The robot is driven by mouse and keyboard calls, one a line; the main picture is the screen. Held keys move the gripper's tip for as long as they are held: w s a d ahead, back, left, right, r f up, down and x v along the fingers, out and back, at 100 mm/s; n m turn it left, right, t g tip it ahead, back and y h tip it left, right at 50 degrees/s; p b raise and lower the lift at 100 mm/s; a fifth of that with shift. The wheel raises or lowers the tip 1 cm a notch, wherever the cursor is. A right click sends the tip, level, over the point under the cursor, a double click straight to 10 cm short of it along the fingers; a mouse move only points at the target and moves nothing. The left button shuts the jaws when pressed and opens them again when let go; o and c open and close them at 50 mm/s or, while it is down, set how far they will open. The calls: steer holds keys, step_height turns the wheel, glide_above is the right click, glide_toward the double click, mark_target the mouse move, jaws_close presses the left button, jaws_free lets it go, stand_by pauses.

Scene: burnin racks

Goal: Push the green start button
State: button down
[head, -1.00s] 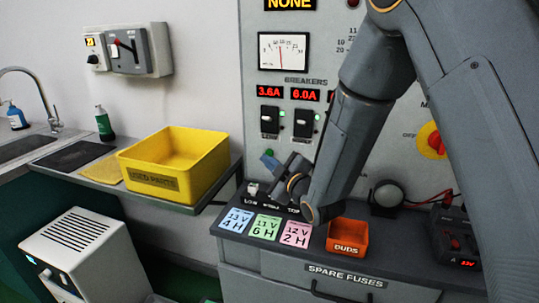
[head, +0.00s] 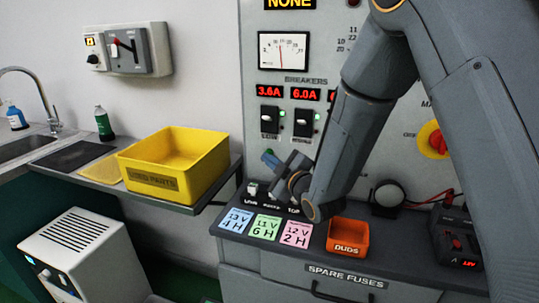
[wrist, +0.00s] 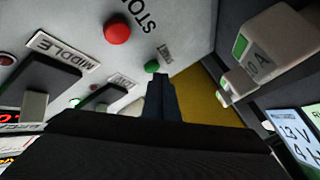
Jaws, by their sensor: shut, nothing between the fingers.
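The green start button (wrist: 152,66) is a small round green cap on the grey panel in the wrist view, beside a partly readable label. A larger red stop button (wrist: 117,30) is up and left of it. My gripper (wrist: 161,78) is shut and empty, its dark fingertips just below and right of the green button in the picture. I cannot tell if they touch it. In the head view my gripper (head: 269,157) is in front of the panel's lower left, above the bench, and the green button cannot be made out there.
Breaker switches (head: 304,122) are on the panel above my gripper. White fuse blocks (wrist: 281,40) are close at right in the wrist view. Coloured cards (head: 265,227) and an orange duds bin (head: 348,238) are on the bench. A yellow bin (head: 172,182) is to the left.

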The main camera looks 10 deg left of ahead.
steer(key=shift+w, duration=0.4)
stand_by(0.3)
steer(key=shift+s, duration=0.85)
steer(key=shift+s, duration=0.1)
steer(key=shift+s+a, duration=0.15)
steer(key=shift+s, duration=1.05)
steer(key=shift+s+a, duration=0.1)
steer(key=shift+s, duration=1.1)
